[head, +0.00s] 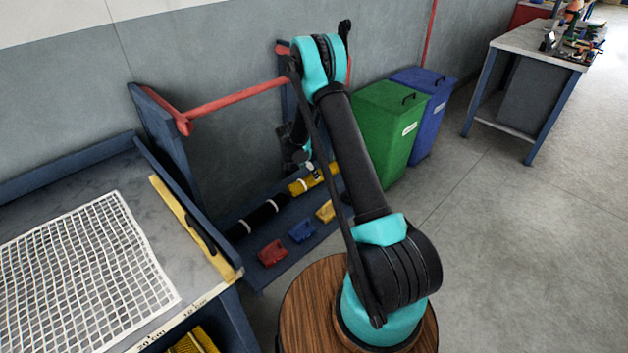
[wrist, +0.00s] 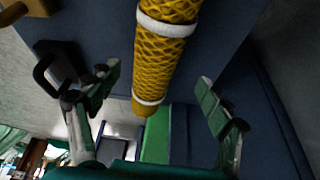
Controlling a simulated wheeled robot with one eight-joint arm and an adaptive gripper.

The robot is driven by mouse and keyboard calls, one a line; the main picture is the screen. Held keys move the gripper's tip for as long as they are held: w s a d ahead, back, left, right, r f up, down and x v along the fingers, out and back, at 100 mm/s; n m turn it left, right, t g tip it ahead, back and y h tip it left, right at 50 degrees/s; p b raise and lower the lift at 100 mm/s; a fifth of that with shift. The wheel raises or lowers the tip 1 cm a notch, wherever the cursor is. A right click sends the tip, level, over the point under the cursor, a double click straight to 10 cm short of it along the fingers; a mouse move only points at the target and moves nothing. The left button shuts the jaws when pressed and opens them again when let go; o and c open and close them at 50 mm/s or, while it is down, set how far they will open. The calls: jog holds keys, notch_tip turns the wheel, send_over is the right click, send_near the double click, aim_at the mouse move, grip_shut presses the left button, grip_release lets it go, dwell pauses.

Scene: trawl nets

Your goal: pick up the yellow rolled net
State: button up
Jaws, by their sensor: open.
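The yellow rolled net (head: 301,186) lies on a dark blue low shelf (head: 285,262) by the wall, with white bands around it. In the head view my arm hides part of it. In the wrist view the net (wrist: 165,62) runs from the top edge down to the middle, with its mesh clear. My gripper (wrist: 158,78) is open, with one green-padded finger on each side of the net's near end. Neither finger appears to touch it. In the head view my gripper (head: 309,170) is small and just over the roll.
A black roll (head: 263,214) lies left of the yellow one. Red (head: 271,252), blue (head: 301,230) and yellow (head: 325,212) small items sit in front. A red rail (head: 240,97) crosses above. Green (head: 385,125) and blue (head: 428,110) bins stand right. A workbench (head: 150,190) is left.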

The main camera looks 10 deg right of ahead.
jog(key=shift+d+x, duration=0.15)
jog(key=shift+x, duration=1.3)
jog(key=shift+d+x, duration=0.1)
jog(key=shift+x, duration=1.3)
jog(key=shift+s+r, duration=0.1)
jog(key=shift+s, duration=0.1)
jog(key=c, duration=1.7)
